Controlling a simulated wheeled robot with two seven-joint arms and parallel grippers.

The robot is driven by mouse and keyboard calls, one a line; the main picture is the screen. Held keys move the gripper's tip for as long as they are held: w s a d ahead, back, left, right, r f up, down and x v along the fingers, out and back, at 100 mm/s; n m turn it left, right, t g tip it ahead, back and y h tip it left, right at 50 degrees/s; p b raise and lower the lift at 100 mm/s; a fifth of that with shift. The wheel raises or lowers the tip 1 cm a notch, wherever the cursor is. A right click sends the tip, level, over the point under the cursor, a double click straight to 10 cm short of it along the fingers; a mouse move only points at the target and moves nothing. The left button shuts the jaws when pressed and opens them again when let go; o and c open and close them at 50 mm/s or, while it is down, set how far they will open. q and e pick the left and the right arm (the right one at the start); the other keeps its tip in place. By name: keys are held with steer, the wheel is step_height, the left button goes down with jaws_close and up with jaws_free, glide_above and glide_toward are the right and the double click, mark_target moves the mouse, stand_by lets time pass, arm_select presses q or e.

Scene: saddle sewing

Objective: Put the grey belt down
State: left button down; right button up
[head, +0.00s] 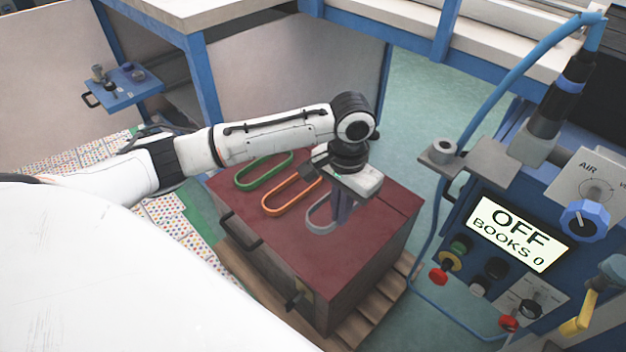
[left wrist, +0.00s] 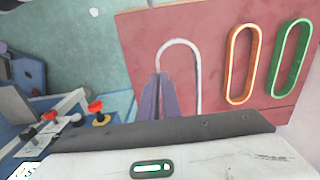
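The grey belt (head: 318,216) is a pale elongated loop at the right of the orange and green belts, over the dark red top of a box (head: 300,255). My left gripper (head: 339,222) points down at the belt's right side. In the left wrist view, the fingers of my left gripper (left wrist: 158,80) are close together on one long side of the grey belt (left wrist: 181,43). Its rounded end and other side show; the rest is hidden behind the gripper. I cannot tell if the belt touches the box top. My right gripper is not in view.
An orange belt (head: 268,209) and a green belt (head: 240,184) lie flat on the box top. A blue control panel with an OFF display (head: 512,233) stands at the right. The box's front-left top is clear. A small blue tray (head: 122,92) is at the far left.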

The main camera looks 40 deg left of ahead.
arm_select(q)
step_height(320, 180, down, 9)
steer(key=b, duration=0.3)
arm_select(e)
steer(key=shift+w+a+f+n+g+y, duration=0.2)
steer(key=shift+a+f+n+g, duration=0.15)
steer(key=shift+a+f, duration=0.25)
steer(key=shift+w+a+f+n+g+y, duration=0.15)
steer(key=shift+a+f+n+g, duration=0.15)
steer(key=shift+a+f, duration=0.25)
arm_select(q)
steer(key=c, duration=2.4)
jaws_free()
steer(key=shift+f, duration=0.1)
steer(key=shift+c, duration=0.2)
steer(key=o, duration=0.4)
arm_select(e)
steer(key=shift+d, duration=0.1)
arm_select(q)
steer(key=shift+o, duration=0.2)
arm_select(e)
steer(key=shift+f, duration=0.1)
